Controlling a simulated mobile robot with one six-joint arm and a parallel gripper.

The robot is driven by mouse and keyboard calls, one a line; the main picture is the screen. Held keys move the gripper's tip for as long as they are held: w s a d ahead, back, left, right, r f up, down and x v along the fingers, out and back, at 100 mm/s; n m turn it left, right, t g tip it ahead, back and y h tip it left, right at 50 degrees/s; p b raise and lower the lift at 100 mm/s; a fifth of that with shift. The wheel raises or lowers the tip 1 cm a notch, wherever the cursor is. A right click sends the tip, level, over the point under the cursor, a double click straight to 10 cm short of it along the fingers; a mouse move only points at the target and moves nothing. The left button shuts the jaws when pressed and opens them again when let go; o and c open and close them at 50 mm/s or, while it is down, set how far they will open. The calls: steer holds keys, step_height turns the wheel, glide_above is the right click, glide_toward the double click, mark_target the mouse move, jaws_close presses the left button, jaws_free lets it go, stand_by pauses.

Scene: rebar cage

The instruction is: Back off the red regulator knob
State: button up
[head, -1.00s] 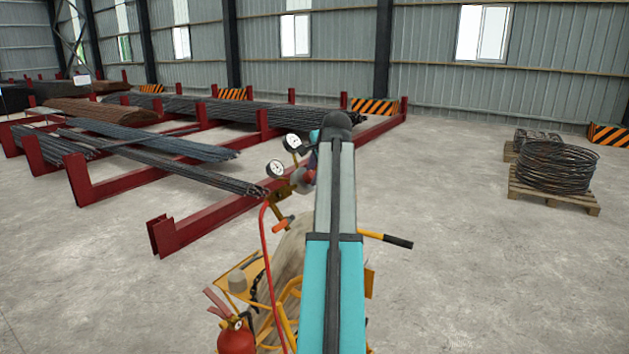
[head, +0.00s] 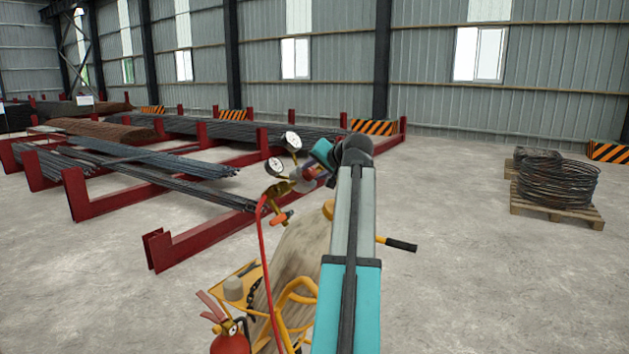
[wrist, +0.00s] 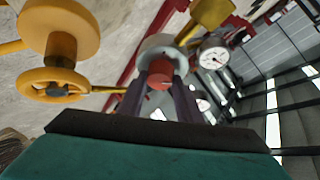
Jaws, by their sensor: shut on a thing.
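The red regulator knob (wrist: 160,78) sits between the two dark fingers of my gripper (wrist: 160,84) in the wrist view, in front of a pale round collar. My gripper is shut on it. The brass regulator (head: 279,189) shows in the head view with two white dial gauges, one upper (head: 291,141) and one lower (head: 275,166). In the head view my wrist (head: 322,152) reaches the regulator from the right, and the fingers are small and partly hidden there. One gauge face (wrist: 212,56) shows right of the knob in the wrist view.
A yellow handwheel (wrist: 52,94) is close at the wrist view's left. A red hose (head: 264,262) hangs from the regulator past a large pale cylinder (head: 300,252). A fire extinguisher (head: 230,340) stands at the bottom.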

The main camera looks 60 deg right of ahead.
steer(key=n+t+b, duration=0.1)
steer(key=n+b, duration=0.1)
steer(key=b, duration=0.1)
steer(key=f+n+t+y+b, duration=0.1)
steer(key=n+b, duration=0.1)
steer(key=n, duration=0.1)
steer(key=shift+s+d+b, duration=0.1)
steer(key=shift+b, duration=0.3)
steer(key=n+y+b, duration=0.1)
steer(key=n+b, duration=0.1)
steer(key=n+t+y+b, duration=0.1)
steer(key=n+b, duration=0.2)
steer(key=shift+d+t+b, duration=0.1)
steer(key=shift+t+b, duration=0.2)
steer(key=shift+b, duration=0.05)
steer(key=n+y+b, duration=0.1)
steer(key=n+b, duration=0.1)
steer(key=n, duration=0.1)
steer(key=n+y+b, duration=0.2)
steer(key=n+b, duration=0.1)
steer(key=shift+s+d+t, duration=0.1)
steer(key=shift+d+t, duration=0.05)
steer(key=shift+t, duration=0.25)
steer(key=shift+r+n+y+b, duration=0.15)
steer(key=shift+n+y+b, duration=0.85)
steer(key=shift+n, duration=1)
steer(key=o, duration=1)
steer(key=shift+o, duration=0.2)
steer(key=shift+r, duration=0.1)
steer(key=shift+s, duration=0.1)
